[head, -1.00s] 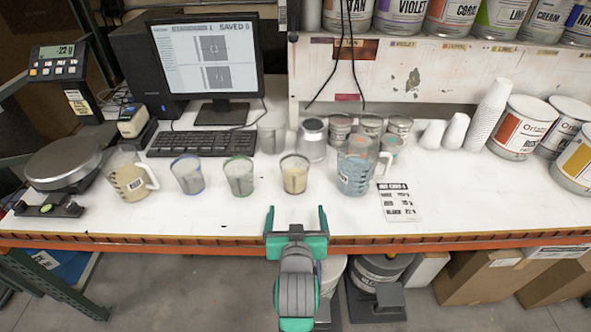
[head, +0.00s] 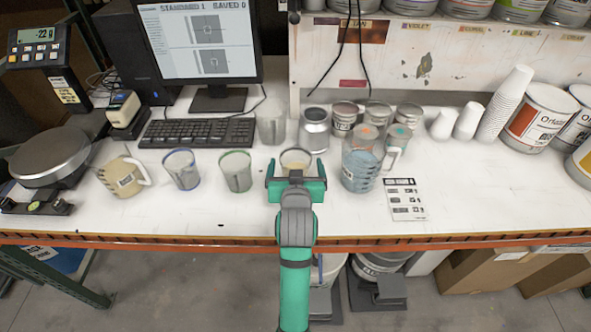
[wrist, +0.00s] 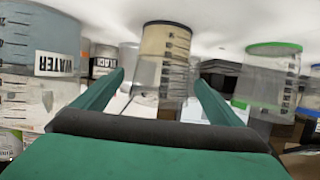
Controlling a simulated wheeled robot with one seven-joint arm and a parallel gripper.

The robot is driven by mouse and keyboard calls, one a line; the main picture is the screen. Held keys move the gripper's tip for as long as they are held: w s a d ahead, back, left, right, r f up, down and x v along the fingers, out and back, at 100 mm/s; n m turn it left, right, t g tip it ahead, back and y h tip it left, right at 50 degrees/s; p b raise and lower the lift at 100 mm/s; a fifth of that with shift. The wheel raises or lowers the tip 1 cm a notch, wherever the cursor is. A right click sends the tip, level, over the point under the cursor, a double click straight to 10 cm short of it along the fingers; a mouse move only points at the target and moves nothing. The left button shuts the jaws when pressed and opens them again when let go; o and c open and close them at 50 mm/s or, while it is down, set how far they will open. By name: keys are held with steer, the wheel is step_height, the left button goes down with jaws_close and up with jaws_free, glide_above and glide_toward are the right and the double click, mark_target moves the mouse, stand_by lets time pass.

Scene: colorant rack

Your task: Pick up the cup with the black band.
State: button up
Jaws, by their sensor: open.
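The cup with the black band (head: 296,157) is clear with a tan fill and stands on the white bench. In the head view my gripper hides its lower part. In the wrist view the cup (wrist: 165,55) is seen upside down, lined up between the fingers, with its black band at the top of the picture. My gripper (head: 295,171) is open and right at the near side of the cup. In the wrist view its fingers (wrist: 159,80) lie one on each side of the cup's line. I cannot tell how far they reach around it.
A cup with a green band (head: 236,172) and one with a blue band (head: 182,170) stand to the left. The water pitcher (head: 360,172) stands close on the right. A clear cup (head: 270,122) and a metal can (head: 314,130) are behind.

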mark_target(296, 157)
steer(key=shift+x, duration=2.65)
steer(key=shift+r, duration=0.1)
steer(key=c, duration=1.2)
